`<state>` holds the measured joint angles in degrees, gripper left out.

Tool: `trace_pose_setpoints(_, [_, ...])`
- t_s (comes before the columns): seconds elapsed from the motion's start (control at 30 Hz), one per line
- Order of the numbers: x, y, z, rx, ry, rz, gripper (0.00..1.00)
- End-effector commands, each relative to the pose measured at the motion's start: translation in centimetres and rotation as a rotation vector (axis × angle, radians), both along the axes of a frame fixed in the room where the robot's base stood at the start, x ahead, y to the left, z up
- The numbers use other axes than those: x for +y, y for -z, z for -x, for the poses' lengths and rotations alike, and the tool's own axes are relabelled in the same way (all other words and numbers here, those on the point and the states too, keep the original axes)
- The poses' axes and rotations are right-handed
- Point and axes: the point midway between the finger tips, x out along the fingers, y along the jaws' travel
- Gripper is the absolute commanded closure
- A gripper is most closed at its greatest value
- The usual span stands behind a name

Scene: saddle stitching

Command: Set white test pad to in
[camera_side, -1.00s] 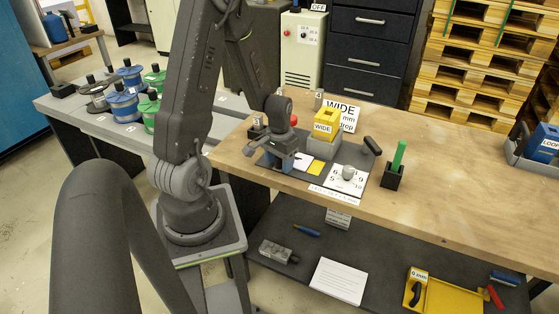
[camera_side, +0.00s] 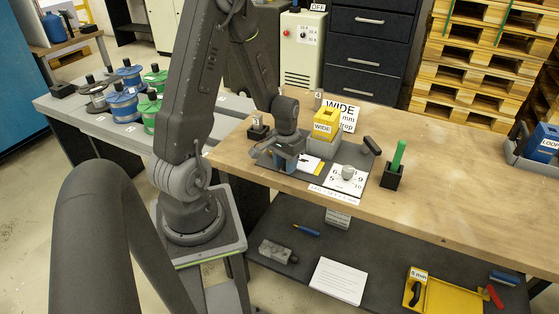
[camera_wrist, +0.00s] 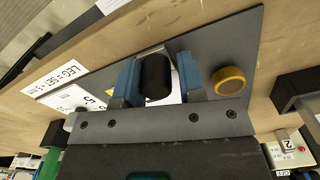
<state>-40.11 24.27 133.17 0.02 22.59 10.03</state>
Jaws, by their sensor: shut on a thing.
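The white test pad (camera_side: 309,163) lies on the dark base plate of the fixture in the side view, just right of my gripper (camera_side: 289,160). It covers most of a yellow patch (camera_side: 321,167), of which a thin strip shows. In the wrist view my gripper (camera_wrist: 157,78) has its two blue fingers on either side of a black cylindrical knob (camera_wrist: 155,76) and is shut on it. A bit of white shows behind the knob. How the knob joins the pad is hidden.

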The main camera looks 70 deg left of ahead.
Motion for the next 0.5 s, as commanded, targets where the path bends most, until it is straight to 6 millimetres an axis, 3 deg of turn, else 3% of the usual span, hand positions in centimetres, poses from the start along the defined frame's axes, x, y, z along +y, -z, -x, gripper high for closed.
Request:
trace_pose_setpoints(0.2, [-1.8, 0.0, -1.7, 0.000, 0.009, 0.000, 1.00])
trace_pose_setpoints(0.47, [-1.9, 0.0, -1.9, -0.003, 0.005, 0.001, 1.00])
trace_pose_setpoints(0.5, [-1.9, 0.0, -1.9, -0.003, 0.005, 0.001, 0.70])
